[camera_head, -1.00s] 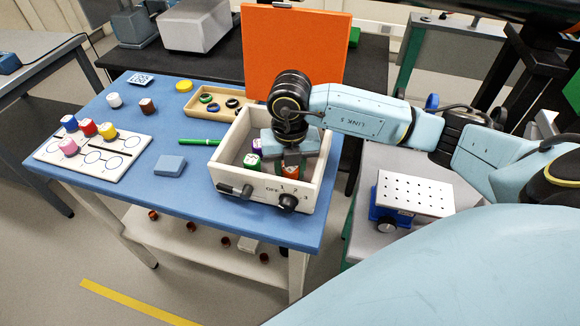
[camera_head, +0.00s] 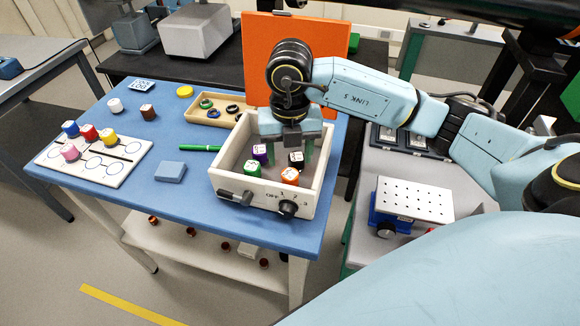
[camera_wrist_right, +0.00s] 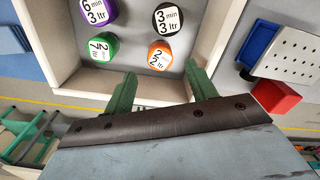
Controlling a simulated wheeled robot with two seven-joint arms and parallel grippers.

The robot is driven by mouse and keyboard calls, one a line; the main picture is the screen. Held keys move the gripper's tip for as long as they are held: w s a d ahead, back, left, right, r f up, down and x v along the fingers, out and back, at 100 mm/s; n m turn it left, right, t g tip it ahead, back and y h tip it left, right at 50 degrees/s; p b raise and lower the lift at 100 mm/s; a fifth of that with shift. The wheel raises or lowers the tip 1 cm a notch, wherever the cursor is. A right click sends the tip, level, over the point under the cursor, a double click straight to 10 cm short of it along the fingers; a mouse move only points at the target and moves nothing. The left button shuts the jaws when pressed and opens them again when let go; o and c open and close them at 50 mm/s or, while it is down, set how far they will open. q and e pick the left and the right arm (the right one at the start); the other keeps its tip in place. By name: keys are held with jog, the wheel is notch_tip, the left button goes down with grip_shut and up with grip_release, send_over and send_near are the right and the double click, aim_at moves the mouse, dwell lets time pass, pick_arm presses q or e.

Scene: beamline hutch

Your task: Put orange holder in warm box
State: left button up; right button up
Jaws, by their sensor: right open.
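The warm box (camera_head: 225,190) is a white open-topped box with a lever and a dial on its front, at the front right of the blue table. The orange holder (camera_head: 290,176) stands inside it near the front wall; the right wrist view shows its white-labelled top (camera_wrist_right: 160,56). Green (camera_head: 252,168), purple (camera_head: 260,153) and black (camera_head: 296,159) holders stand in the box too. My right gripper (camera_head: 291,153) is open and empty, above the box and apart from the orange holder. Its green fingers show in the right wrist view (camera_wrist_right: 162,88). My left gripper is not in view.
A white board (camera_head: 95,160) with several coloured holders lies at the left. A blue block (camera_head: 170,172), green pen (camera_head: 200,149) and wooden tray (camera_head: 213,117) are left of the box. An orange panel (camera_head: 290,45) stands behind. A perforated plate (camera_head: 415,198) sits at the right.

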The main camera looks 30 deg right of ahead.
aim_at(290, 174)
notch_tip(290, 174, up, 5)
jog(key=shift+r, duration=0.2)
jog(key=shift+f, duration=0.1)
dwell(0.4)
